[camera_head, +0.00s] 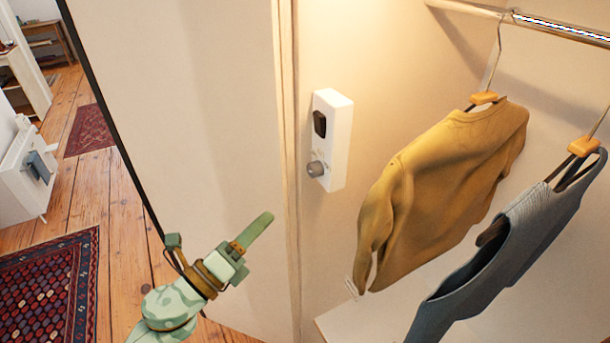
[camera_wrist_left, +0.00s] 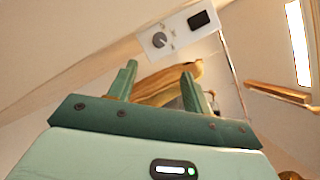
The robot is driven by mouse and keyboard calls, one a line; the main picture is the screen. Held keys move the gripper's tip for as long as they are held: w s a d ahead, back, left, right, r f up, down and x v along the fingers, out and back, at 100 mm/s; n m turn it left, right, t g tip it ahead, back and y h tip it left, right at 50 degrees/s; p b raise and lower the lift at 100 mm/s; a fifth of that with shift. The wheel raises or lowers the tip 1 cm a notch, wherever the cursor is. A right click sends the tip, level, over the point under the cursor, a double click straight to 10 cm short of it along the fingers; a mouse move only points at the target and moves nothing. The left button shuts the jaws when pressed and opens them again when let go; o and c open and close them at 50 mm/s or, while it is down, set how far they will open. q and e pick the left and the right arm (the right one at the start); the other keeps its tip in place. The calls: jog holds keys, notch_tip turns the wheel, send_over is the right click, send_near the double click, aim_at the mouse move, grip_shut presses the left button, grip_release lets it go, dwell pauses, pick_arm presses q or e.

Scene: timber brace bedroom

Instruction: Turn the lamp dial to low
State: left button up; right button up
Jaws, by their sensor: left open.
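The lamp dial (camera_head: 317,169) is a round grey knob low on a white wall box (camera_head: 340,142) with a dark square above it. In the left wrist view the dial (camera_wrist_left: 159,40) shows on the box's left part, just beyond the fingers; its small markings are too small to read. My left gripper (camera_head: 262,222) is below and left of the dial in the head view, apart from it. In the left wrist view its two green fingers (camera_wrist_left: 159,80) stand apart with nothing between them. My right gripper is not in view.
A mustard sweater (camera_head: 445,175) and a grey-blue garment (camera_head: 515,240) hang from a rail (camera_head: 530,20) right of the box. A pale upright panel edge (camera_head: 287,150) stands left of the box. A patterned rug (camera_head: 50,285) lies on the wooden floor.

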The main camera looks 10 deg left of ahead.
aim_at(310, 173)
pick_arm(q)
jog(key=p+x, duration=0.1)
jog(key=x, duration=1.2)
jog(key=shift+w+d+p, duration=0.1)
jog(key=shift+w+p, duration=0.1)
jog(key=shift+p, duration=0.1)
jog(key=c, duration=1)
